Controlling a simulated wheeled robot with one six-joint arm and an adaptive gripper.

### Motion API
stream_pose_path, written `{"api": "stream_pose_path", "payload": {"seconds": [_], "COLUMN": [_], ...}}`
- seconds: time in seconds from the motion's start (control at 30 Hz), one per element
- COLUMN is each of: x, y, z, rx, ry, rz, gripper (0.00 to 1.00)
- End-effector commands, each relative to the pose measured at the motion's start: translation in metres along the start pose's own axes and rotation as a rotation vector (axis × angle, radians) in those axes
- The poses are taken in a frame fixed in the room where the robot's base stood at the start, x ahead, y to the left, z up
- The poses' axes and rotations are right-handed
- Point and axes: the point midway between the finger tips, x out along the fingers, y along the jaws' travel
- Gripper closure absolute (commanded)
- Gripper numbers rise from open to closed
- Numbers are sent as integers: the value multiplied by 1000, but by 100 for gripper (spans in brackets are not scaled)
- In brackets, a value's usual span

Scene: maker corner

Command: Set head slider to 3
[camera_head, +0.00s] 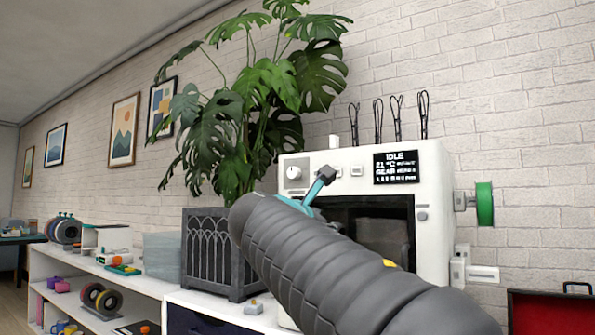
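The white machine (432,170) stands on the shelf in the head view, with a dark front window (385,222). Its display (396,167) reads IDLE, with smaller lines too fine to read surely. A round knob (294,173) is at the upper left of its front, and a small light button (357,171) is beside the display. I cannot tell for sure which part is the head slider. My gripper (322,181) is at the upper front panel, between knob and button. My grey arm hides most of it. A dark tip and teal link show; contact is unclear.
A dark planter (208,250) with a large leafy plant (255,100) stands left of the machine. A green spool (484,203) and a white bracket (480,273) stick out on its right. A red case (550,312) is at lower right. White shelving (130,280) runs left.

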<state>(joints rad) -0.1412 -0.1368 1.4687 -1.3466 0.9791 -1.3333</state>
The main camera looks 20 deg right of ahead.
Motion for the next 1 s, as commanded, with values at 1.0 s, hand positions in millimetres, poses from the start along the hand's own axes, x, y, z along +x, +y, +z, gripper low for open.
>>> {"api": "stream_pose_path", "payload": {"seconds": [1.0], "x": [79], "y": [120], "z": [134], "rx": [-569], "ry": [-459], "rz": [18], "gripper": [56]}}
